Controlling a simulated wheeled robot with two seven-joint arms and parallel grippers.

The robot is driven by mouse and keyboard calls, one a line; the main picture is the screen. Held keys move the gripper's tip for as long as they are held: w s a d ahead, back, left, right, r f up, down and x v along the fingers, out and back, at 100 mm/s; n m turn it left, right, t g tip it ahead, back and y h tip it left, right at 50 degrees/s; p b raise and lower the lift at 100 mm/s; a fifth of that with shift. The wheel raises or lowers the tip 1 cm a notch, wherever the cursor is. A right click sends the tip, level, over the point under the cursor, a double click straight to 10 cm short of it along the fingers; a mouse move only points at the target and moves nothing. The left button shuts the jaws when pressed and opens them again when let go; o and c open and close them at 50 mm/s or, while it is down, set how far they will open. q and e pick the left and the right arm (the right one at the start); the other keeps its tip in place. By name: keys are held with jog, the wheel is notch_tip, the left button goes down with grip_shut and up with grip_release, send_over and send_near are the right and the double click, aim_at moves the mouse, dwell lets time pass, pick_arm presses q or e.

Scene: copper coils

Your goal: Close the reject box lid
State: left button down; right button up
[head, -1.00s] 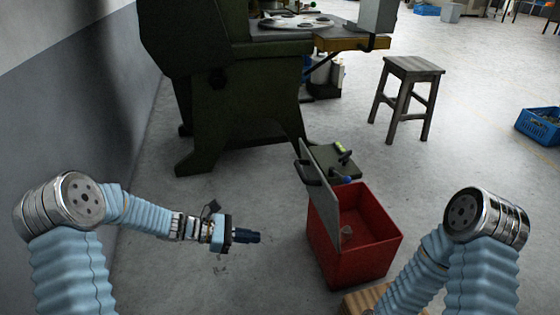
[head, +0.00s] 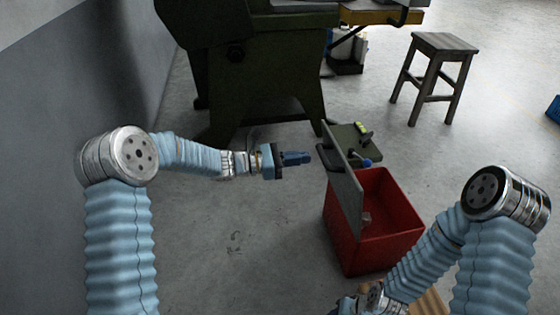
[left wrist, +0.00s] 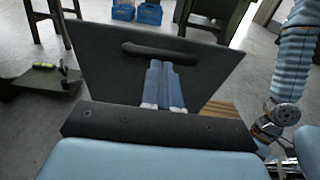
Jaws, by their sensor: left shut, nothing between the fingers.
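The red reject box (head: 392,235) stands on the floor right of centre in the head view. Its grey lid (head: 346,188) is open and stands up steeply along the box's left side, with a dark handle (head: 325,158) on its outer face. My left gripper (head: 308,158) is shut and empty, just left of the lid near the handle. In the left wrist view the lid (left wrist: 105,75) fills the middle, with its handle (left wrist: 160,52) just beyond the shut fingertips (left wrist: 165,66). I cannot tell whether they touch it. My right gripper's fingers are not visible.
A dark green machine (head: 265,75) stands behind. A low green platform (head: 350,140) with small items is behind the box. A wooden stool (head: 440,65) stands at the back right. A grey wall is on the left. The floor left of the box is clear.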

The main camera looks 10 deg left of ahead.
pick_arm(q)
jog(key=shift+x, duration=1.3)
jog(key=shift+r, duration=0.1)
